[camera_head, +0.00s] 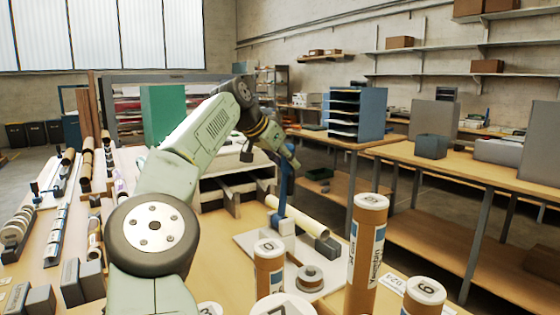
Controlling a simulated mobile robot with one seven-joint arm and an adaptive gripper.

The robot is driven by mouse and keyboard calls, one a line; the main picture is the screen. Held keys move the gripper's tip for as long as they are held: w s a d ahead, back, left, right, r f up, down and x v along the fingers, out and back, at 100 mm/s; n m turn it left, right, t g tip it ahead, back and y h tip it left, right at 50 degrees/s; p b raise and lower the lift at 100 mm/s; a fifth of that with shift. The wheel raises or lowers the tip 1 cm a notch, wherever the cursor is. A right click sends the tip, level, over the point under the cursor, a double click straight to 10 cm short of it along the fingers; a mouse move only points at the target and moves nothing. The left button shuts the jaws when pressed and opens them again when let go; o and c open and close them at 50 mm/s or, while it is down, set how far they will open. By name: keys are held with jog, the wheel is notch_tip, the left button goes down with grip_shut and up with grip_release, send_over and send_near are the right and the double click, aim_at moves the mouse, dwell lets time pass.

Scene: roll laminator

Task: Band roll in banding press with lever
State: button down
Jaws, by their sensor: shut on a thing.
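The banding press has a pale base plate (252,243) on the wooden bench. A cream roll (303,214) lies across it, its right end at a dark grey block (328,246). A blue lever (284,188) stands roughly upright behind the roll, above a white and blue block (283,223). My gripper (291,160) is at the top of the lever and shut on it. The fingers are small and partly hidden, so the exact grip does not show. A small spool (309,277) sits on the front of the plate.
Brown capped tubes with labels (367,240) stand close in front of and right of the press. Racks of rolls (55,215) fill the left bench. A grey-white shelf unit (232,185) stands behind the press. An aisle separates the right-hand workbench (460,165).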

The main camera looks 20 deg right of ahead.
jog(key=shift+d, duration=0.2)
jog(key=c, duration=1.4)
grip_release()
jog(key=shift+c, duration=0.2)
jog(key=shift+o, duration=1)
jog(key=shift+a, duration=0.1)
jog(key=v, duration=1.2)
